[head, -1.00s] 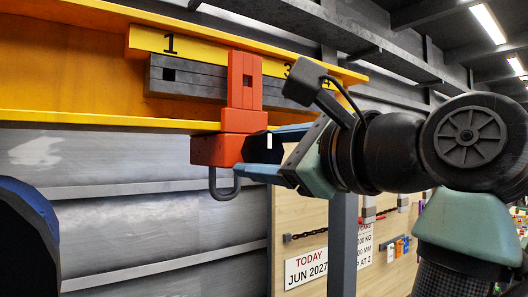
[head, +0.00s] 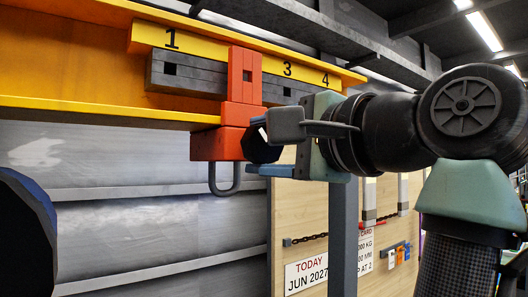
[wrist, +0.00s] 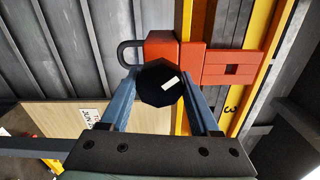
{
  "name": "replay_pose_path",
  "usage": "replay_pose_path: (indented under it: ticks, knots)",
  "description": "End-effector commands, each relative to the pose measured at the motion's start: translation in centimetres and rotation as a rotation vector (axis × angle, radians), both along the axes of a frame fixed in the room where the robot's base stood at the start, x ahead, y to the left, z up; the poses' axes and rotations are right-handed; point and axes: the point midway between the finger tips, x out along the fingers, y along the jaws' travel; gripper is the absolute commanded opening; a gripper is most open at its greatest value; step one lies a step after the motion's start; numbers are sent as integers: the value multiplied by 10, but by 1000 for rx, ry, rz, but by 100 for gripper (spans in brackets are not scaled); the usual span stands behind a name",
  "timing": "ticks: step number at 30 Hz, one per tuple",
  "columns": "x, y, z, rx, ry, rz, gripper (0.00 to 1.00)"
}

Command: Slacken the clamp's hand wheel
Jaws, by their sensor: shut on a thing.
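The red clamp (head: 218,145) sits on the lower flange of the yellow beam (head: 110,112), with a grey U-shaped hook (head: 224,190) hanging under it. Its dark, faceted hand wheel (head: 258,150) is on the clamp's right side and bears a white mark. In the wrist view the wheel (wrist: 153,94) lies between the two blue fingers of my gripper (wrist: 160,80), which are shut on it. In the head view the wrist camera housing partly hides the wheel and the upper finger.
A grey bar (head: 185,84) with square holes runs along the beam below a yellow strip (head: 205,44) numbered 1, 3 and 4. A grey post (head: 342,235) and a wooden board (head: 300,220) with signs and a chain stand below my arm. Free space lies below the hook.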

Motion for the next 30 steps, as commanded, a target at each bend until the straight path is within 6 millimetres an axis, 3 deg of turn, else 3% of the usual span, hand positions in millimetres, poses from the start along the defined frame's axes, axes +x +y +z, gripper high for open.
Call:
replay_pose_path:
  ticks: [30]
  knots:
    - [0,0,0,-781,-566,0,7]
